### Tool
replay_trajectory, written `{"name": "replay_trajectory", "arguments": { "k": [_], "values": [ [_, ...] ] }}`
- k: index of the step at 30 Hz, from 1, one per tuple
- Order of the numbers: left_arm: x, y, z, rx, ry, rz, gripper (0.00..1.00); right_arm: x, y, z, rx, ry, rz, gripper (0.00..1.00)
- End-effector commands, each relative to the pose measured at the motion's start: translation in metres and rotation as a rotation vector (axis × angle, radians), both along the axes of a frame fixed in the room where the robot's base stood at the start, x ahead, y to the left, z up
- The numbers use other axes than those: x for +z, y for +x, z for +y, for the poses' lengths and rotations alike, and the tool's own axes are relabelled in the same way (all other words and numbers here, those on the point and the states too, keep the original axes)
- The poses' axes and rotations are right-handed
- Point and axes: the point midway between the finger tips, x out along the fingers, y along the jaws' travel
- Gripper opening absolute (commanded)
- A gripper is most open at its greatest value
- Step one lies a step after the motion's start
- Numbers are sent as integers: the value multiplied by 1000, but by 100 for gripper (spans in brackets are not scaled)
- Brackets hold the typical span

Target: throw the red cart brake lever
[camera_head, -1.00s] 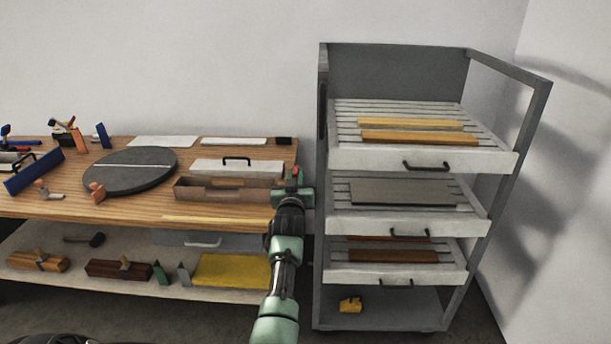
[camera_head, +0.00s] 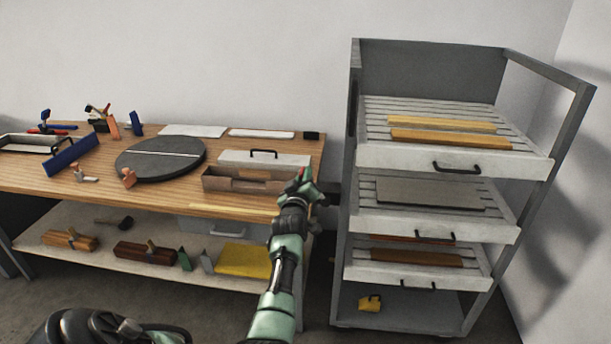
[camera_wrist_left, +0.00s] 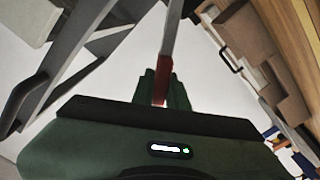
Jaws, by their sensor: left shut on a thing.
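The red cart brake lever (camera_wrist_left: 164,72) shows in the left wrist view as a grey bar with a red part running down between my fingers. My left gripper (camera_wrist_left: 162,90) is shut on it; the fingers hide part of the lever. In the head view, my left gripper (camera_head: 302,188) is between the bench's right end and the grey cart (camera_head: 352,150), with a bit of red at its tip. The lever's mount on the cart is not clear in the head view. My right gripper is not in view.
The cart holds slatted white trays (camera_head: 450,160) with boards. A wooden bench (camera_head: 60,190) stands left, with a black turntable (camera_head: 160,160), a brown open box (camera_head: 245,183) and several tools. A yellow block (camera_head: 370,303) sits on the cart's bottom shelf.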

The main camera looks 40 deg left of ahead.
Motion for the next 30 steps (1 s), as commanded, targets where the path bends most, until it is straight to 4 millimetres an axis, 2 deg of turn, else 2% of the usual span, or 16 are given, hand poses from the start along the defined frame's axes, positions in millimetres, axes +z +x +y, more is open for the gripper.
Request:
{"name": "replay_trajectory", "arguments": {
  "k": [10, 11, 12, 13, 23, 30],
  "values": [
    [-4, 1, -2, -4, -12, 2, 0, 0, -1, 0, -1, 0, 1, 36],
    [-4, 1, -2, -4, -11, 3, 23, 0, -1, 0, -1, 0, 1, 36],
    [-4, 1, -2, -4, -11, 2, 34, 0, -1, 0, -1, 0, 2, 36],
    [-4, 1, -2, -4, -11, 2, 36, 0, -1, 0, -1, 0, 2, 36],
    [-2, -1, -2, -2, -6, 0, 36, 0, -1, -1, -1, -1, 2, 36],
    [-4, -23, -16, -2, -8, 1, 36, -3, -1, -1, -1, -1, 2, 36]
  ]
}}
